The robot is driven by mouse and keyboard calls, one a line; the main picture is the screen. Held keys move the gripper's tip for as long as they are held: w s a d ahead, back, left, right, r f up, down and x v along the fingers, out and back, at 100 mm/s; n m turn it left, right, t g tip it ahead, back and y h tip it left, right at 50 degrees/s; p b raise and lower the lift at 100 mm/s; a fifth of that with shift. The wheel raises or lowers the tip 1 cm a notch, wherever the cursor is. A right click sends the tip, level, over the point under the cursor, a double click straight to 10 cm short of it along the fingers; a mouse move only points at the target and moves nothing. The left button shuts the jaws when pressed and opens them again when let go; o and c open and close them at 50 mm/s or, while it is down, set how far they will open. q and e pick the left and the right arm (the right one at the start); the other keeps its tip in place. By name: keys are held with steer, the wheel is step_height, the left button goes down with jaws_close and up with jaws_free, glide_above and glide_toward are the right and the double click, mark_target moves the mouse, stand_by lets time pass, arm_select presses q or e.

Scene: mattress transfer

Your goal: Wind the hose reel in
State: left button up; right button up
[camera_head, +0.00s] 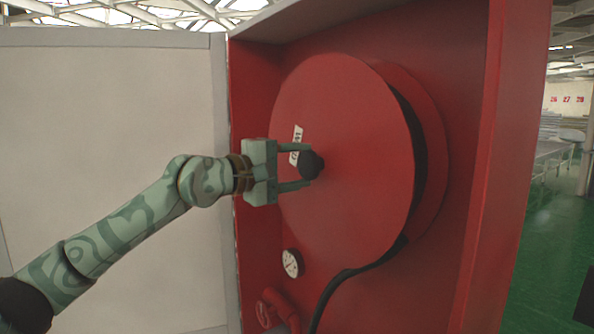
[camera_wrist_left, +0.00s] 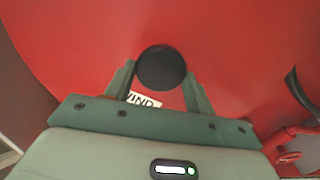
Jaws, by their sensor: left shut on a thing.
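The red hose reel (camera_head: 355,210) is a large round disc standing inside a red cabinet. It also fills much of the left wrist view (camera_wrist_left: 80,40). Its black round knob (camera_head: 313,165) sits on the disc's face, left of centre; in the left wrist view the knob (camera_wrist_left: 161,67) lies between the fingers. My left gripper (camera_head: 304,166) is shut on the knob. A white label (camera_head: 296,145) with partly hidden lettering is next to the knob. A black hose (camera_head: 332,290) runs off the reel's lower right and hangs down. My right gripper is in neither view.
The red cabinet (camera_head: 470,180) surrounds the reel, with a pale open door (camera_head: 110,110) at the left. A gauge (camera_head: 291,263) and a red valve (camera_head: 277,308) sit below the reel. Green floor and tables (camera_head: 550,150) show at the far right.

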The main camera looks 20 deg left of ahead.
arm_select(q)
steer(key=m, duration=0.5)
steer(key=shift+d+m, duration=0.1)
steer(key=shift+m, duration=1.6)
steer(key=shift+f, duration=0.1)
steer(key=o, duration=1.4)
steer(key=b+v, duration=0.3)
steer(key=v, duration=1.3)
steer(key=shift+s+b, duration=0.2)
steer(key=shift+b, duration=0.15)
